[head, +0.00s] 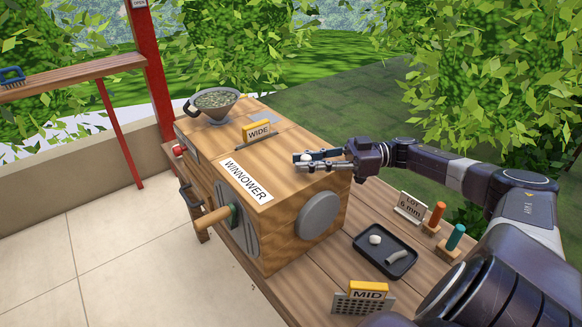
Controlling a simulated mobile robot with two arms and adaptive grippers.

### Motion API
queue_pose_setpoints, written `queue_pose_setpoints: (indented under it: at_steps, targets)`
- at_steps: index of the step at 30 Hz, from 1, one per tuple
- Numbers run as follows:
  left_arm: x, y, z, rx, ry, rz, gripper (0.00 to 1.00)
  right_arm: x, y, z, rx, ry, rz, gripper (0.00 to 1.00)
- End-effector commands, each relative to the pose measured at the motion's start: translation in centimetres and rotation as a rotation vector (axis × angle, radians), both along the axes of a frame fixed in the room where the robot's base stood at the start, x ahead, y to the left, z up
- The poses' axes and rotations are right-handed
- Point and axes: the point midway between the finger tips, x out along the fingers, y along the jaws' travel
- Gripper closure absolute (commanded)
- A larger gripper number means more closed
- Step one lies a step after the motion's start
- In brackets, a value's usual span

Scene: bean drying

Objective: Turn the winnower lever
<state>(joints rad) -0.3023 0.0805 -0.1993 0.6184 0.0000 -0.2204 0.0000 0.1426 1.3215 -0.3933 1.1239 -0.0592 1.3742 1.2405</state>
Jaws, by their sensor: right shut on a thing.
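The winnower (275,215) is a wooden box with a white "WINNOWER" label, standing on a plank bench. A lever with a wooden handle (213,220) sticks out to the left from a green mount on its front side. A red knob (180,150) and a dark handle-like part (191,197) are farther left on that side. My right gripper (303,161) is above the right end of the box top, apart from the lever. It is shut on a small whitish piece (306,157), partly hidden by the fingers. My left gripper is out of view.
A funnel (217,102) of greenish beans and a yellow "WIDE" screen (258,131) sit on the box top. To the right are a black tray (361,257), a "MID" screen (368,290), a "LOT 6 mm" card (411,206), and orange (437,214) and teal (456,237) pegs.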

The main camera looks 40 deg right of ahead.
Motion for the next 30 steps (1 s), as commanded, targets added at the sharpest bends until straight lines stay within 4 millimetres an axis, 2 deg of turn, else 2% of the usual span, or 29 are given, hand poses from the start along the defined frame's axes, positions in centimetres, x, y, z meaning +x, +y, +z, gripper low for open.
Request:
queue_pose_setpoints:
  at_steps: [13,14,19,30]
  targets:
    - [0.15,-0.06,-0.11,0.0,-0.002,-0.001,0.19,-0.3,-0.36,0.22,0.002,-0.004,0.004,1.0]
    - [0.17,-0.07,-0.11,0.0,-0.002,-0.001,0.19,-0.3,-0.36,0.22,0.002,-0.004,0.004,0.81]
    - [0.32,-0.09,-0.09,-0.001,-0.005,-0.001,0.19,-0.29,-0.35,0.16,0.002,-0.002,0.004,0.64]
    - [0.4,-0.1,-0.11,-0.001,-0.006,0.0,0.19,-0.59,-0.92,0.01,0.0,0.0,0.001,0.64]
